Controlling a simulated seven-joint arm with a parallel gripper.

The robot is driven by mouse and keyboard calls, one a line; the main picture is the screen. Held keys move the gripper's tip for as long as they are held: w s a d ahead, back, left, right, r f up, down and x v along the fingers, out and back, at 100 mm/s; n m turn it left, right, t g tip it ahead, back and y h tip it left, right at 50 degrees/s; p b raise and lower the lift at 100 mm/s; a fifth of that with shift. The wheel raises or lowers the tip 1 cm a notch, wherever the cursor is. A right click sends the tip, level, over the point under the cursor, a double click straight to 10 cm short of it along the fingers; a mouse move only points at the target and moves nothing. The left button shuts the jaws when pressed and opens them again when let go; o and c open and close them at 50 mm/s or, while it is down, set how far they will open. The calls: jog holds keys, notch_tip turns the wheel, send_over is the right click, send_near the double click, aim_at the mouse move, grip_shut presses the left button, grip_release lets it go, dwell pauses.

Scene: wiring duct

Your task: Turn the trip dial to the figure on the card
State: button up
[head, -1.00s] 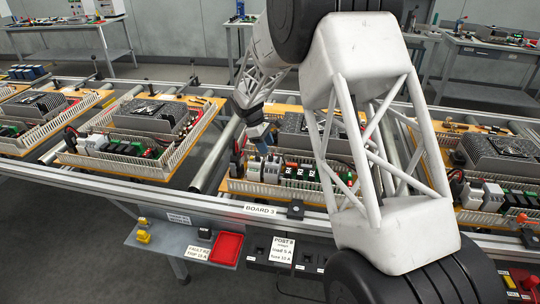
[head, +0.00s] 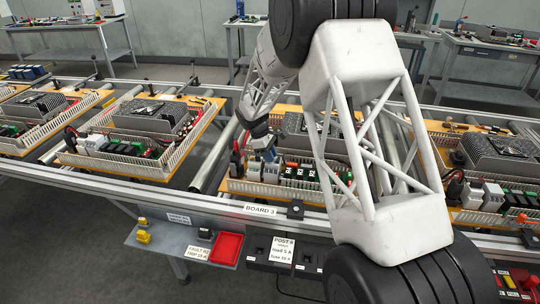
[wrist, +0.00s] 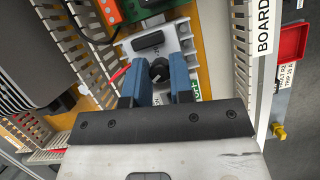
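The trip dial (wrist: 159,70) is a round black knob with a pale pointer mark, on a light grey module (wrist: 160,42) in the wrist view. My gripper (wrist: 158,82) has its two blue fingers apart, one on each side of the dial; whether they touch it is unclear. In the head view my gripper (head: 268,153) is low over the front left of the middle board, and the dial is hidden. The card (head: 197,252) reads "FAULT R2 TRIP 15 A"; it also shows at the right of the wrist view (wrist: 285,76).
White slotted duct walls (wrist: 105,62) run close beside the module. A green terminal block (wrist: 147,4) is just beyond it. A red wire (wrist: 119,73) lies left of the dial. A red tray (head: 227,248) and a post card (head: 281,250) are at the front.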

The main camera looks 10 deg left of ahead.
grip_shut()
jog(key=shift+m, duration=0.3)
jog(key=shift+w+m+g+y, duration=0.1)
jog(key=shift+m+g+y, duration=0.3)
jog(key=shift+m, duration=0.9)
jog(key=shift+m+g+y, duration=0.2)
jog(key=shift+m+g, duration=0.4)
jog(key=shift+m, duration=0.7)
jog(key=o, duration=0.5)
grip_release()
jog(key=shift+o, duration=0.2)
jog(key=shift+n, duration=0.3)
